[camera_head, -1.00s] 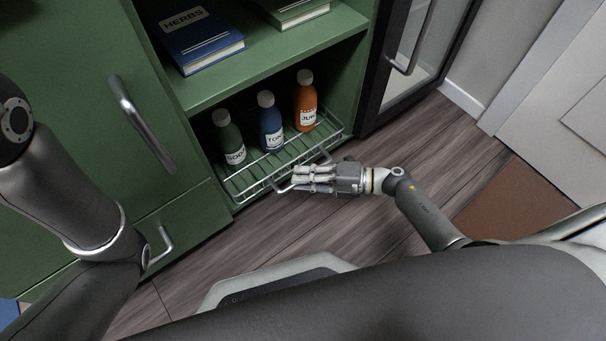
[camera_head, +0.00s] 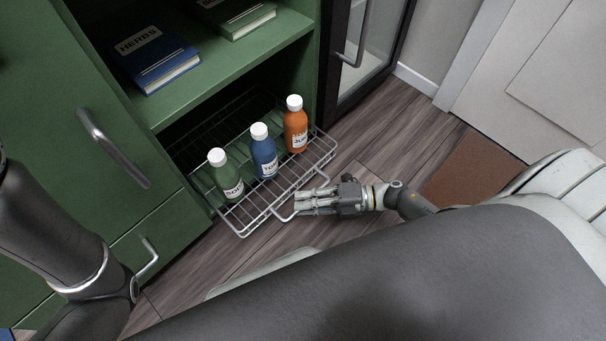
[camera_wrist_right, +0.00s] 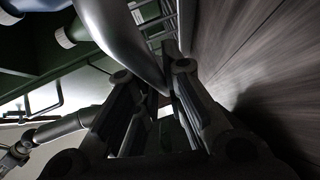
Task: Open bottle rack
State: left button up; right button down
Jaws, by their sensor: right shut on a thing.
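The wire bottle rack (camera_head: 258,218) stands partly out of the lower opening of the green cabinet in the head view. It carries a green bottle (camera_head: 224,176), a blue bottle (camera_head: 263,152) and an orange bottle (camera_head: 295,125), all upright. My right gripper (camera_head: 300,202) is at the rack's front and shut on its handle (camera_head: 284,215). In the right wrist view the handle (camera_wrist_right: 120,38) runs as a thick metal bar between the fingers. My left arm shows at the left edge, but its gripper is out of view.
A shelf above holds a blue book (camera_head: 155,58) and a green book (camera_head: 238,14). A tall door handle (camera_head: 113,148) and a drawer handle (camera_head: 148,258) stick out at left. A glass door (camera_head: 375,40) is at right. Wooden floor (camera_head: 375,135) is clear beyond the gripper.

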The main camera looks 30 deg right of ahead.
jog(key=c, duration=1.5)
grip_release()
jog(key=v, duration=1.2)
